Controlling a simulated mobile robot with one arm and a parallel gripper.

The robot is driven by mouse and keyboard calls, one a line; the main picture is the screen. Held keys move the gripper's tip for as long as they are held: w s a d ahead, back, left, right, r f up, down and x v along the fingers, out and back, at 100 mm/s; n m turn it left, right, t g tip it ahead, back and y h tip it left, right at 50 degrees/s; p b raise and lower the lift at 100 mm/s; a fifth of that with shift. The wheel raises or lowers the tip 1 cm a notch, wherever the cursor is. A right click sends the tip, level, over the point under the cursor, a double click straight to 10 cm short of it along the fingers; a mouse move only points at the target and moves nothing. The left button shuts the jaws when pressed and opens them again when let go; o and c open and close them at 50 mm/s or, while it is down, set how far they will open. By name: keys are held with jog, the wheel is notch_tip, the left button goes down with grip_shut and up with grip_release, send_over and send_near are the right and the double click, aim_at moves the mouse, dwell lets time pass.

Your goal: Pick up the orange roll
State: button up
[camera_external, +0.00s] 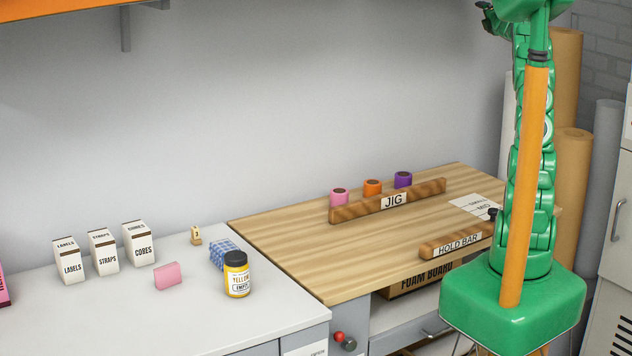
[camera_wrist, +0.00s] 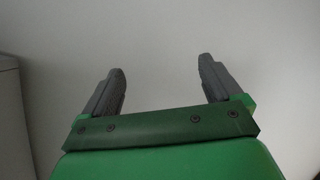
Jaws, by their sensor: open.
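The orange roll (camera_external: 372,187) stands behind the wooden jig bar (camera_external: 388,202) on the wood-topped bench. It is the middle one of three rolls, between a pink roll (camera_external: 340,197) on the left and a purple roll (camera_external: 403,180) on the right. The jig bar hides its lower part. My gripper (camera_external: 485,12) is at the top right of the external view, high above the bench and well away from the rolls. In the wrist view my gripper (camera_wrist: 160,85) has its two fingers wide apart with nothing between them. No roll shows in the wrist view.
A hold bar (camera_external: 457,245) lies near the bench's front right edge. A white card (camera_external: 475,206) lies behind it. On the left white counter (camera_external: 120,295) are several boxes, a pink block (camera_external: 168,275) and a yellow jar (camera_external: 237,274). The wood top's (camera_external: 300,248) left half is clear.

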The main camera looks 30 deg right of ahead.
jog(key=w+a+f+m+g+h, duration=0.25)
jog(key=f+m+g, duration=0.25)
jog(key=f+m, duration=0.4)
jog(key=m+g+y, duration=0.3)
jog(key=g+y, duration=0.6)
jog(key=g, duration=0.3)
send_over(373, 182)
notch_tip(373, 182, down, 35)
jog(key=shift+w+f, duration=0.15)
jog(key=shift+f, duration=0.05)
jog(key=shift+a+f, duration=0.15)
jog(key=shift+f, duration=3.8)
